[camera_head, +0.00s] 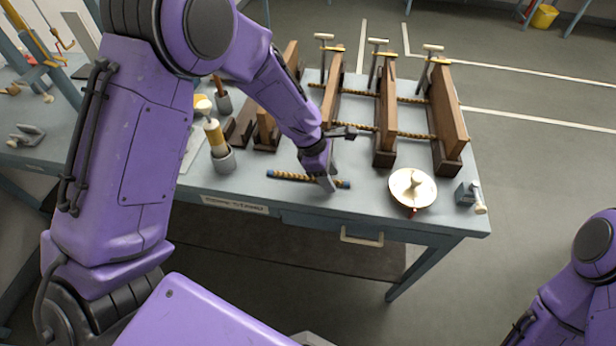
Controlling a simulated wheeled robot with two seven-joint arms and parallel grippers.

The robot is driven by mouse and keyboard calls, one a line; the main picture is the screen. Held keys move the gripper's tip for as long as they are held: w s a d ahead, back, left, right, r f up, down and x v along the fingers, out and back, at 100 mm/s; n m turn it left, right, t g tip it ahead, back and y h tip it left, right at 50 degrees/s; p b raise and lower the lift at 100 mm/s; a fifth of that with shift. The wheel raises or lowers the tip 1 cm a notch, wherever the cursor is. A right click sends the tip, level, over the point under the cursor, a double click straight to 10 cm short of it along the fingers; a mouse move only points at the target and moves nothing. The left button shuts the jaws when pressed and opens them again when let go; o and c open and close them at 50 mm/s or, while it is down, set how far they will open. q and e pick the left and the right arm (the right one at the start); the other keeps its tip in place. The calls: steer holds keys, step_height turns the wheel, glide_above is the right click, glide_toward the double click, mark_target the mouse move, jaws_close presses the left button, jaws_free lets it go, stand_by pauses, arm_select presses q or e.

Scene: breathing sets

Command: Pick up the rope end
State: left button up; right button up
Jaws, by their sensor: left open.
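A short tan rope piece (289,176) with blue ends lies near the front edge of the blue-grey table (370,215). A longer twisted rope (412,135) runs through upright wooden boards behind it. My left gripper (336,160) is open above the short rope, with one finger covering part of it near its right end. I cannot tell whether the finger touches the rope. My right arm shows at the lower right, but its gripper is outside the view.
Upright wooden boards (450,110) with clamps stand right of the gripper. A round pale dish (410,192) sits at the front right, near a small vise-like tool (470,196). A grey cup (224,160) holding a yellow-handled tool stands on the left.

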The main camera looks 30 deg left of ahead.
arm_select(q)
jaws_close()
